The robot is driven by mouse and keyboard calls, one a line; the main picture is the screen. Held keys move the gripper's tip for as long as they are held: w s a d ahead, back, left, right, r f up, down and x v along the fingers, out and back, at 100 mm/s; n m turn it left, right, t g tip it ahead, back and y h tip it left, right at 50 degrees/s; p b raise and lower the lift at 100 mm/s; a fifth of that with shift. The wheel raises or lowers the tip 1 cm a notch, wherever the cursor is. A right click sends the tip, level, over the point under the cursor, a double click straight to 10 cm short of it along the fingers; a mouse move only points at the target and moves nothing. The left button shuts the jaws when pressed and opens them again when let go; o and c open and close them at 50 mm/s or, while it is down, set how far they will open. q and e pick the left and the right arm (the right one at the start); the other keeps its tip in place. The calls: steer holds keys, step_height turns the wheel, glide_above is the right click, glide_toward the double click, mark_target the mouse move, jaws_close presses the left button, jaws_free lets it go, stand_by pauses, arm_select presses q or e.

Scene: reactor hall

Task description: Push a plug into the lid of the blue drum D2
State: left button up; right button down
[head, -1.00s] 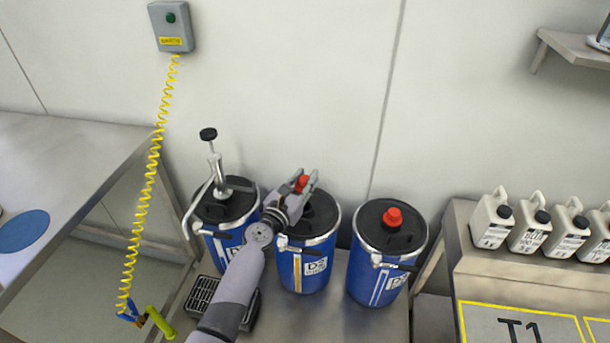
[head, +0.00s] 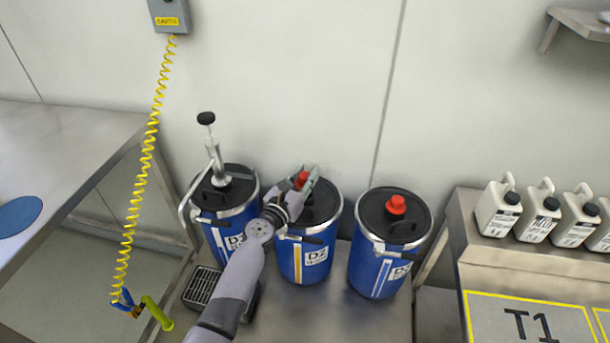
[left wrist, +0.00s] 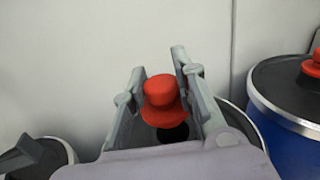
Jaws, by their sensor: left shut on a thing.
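The blue drum D2 (head: 303,262) stands in the middle of three drums, with a black lid and a silver rim. A red plug (head: 302,178) is between the fingers of my left gripper (head: 305,180), over the lid of D2. In the left wrist view the gripper (left wrist: 160,90) is shut on the red plug (left wrist: 162,95), and a dark round hole (left wrist: 175,133) shows in the lid just below it. The plug appears above the hole; whether it touches the lid I cannot tell. My right gripper is out of view.
The left drum (head: 217,238) carries a hand pump (head: 215,160). The right drum (head: 375,275) has a red plug (head: 397,204) in its lid. A black grate (head: 203,287) lies in front. A coiled yellow cord (head: 135,205) hangs at left. Several white jugs (head: 498,207) stand at right.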

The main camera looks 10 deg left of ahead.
arm_select(q)
steer(key=shift+f, duration=0.15)
steer(key=shift+f+b, duration=1.25)
steer(key=shift+b, duration=0.1)
steer(key=shift+f+b, duration=0.45)
steer(key=shift+f, duration=0.05)
stand_by(1.1)
steer(key=shift+s, duration=0.1)
